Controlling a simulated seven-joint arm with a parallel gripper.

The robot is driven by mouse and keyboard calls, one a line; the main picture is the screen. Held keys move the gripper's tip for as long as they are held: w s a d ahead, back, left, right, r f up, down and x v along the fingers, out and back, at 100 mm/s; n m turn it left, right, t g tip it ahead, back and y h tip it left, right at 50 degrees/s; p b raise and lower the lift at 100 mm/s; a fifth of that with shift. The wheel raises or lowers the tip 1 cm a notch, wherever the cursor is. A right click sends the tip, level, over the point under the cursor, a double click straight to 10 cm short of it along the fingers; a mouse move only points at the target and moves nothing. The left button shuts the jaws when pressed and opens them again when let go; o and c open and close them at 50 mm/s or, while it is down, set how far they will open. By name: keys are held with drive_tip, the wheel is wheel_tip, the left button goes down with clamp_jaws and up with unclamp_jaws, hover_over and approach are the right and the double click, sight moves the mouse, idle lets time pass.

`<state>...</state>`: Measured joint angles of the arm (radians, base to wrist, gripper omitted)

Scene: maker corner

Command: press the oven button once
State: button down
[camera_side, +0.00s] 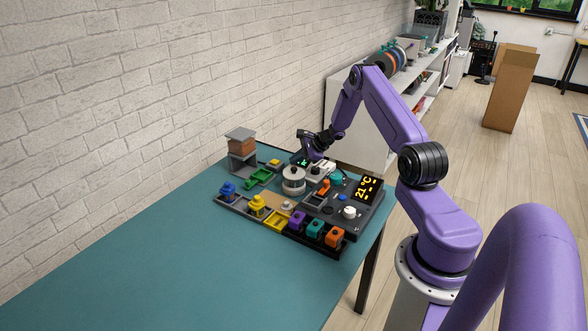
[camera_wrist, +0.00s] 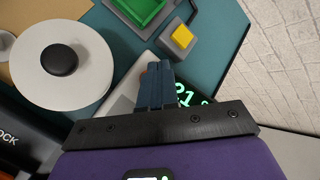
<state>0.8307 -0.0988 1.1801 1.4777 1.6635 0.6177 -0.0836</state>
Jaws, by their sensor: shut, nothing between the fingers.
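A yellow square button (camera_side: 274,162) sits on a small grey base near the wall side of the table. It also shows in the wrist view (camera_wrist: 182,38), just ahead of the fingertips. No label marks it as the oven's. A grey open-fronted box (camera_side: 243,165) with a brown block in its upper part stands to its left. My gripper (camera_side: 314,158) is shut and empty, above a pale device beside a dark display with green digits. In the wrist view its blue fingers (camera_wrist: 158,70) are together, apart from the yellow button and partly covering the display (camera_wrist: 188,97).
A round white lidded pot (camera_side: 293,181) with a dark knob stands close to my gripper. A green tray (camera_side: 259,178) lies near the yellow button. A dark panel (camera_side: 345,200) with orange digits and several coloured parts crowd the front. The near table (camera_side: 170,270) is clear.

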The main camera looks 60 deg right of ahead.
drive_tip(key=shift+f, duration=0.15)
drive_tip(key=shift+f, duration=0.3)
drive_tip(key=shift+f, duration=0.45)
idle(1.0)
drive_tip(key=shift+r, duration=0.85)
drive_tip(key=shift+r, duration=2.5)
